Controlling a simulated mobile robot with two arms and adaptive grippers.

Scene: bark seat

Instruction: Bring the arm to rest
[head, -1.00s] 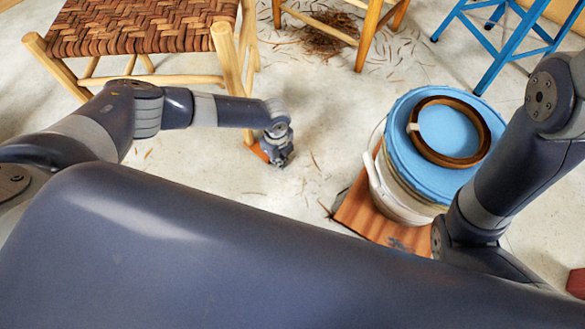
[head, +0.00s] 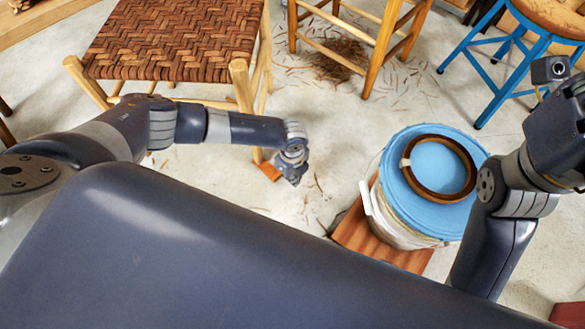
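My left gripper (head: 292,172) hangs low beyond my body, just right of the front leg of the woven bark seat (head: 175,40). It is small and seen from above, so I cannot tell whether its fingers are open or shut. No held object shows at it. My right arm (head: 500,215) comes up at the right and bends toward the right edge. Its gripper end is out of the picture or hidden.
A blue-lidded bucket (head: 400,205) with a brown ring (head: 470,172) on top stands on a wooden board (head: 352,235). A blue stool (head: 492,108) and a wooden chair frame (head: 383,50) stand behind. Bark scraps (head: 338,62) litter the floor. Some floor between seat and bucket is clear.

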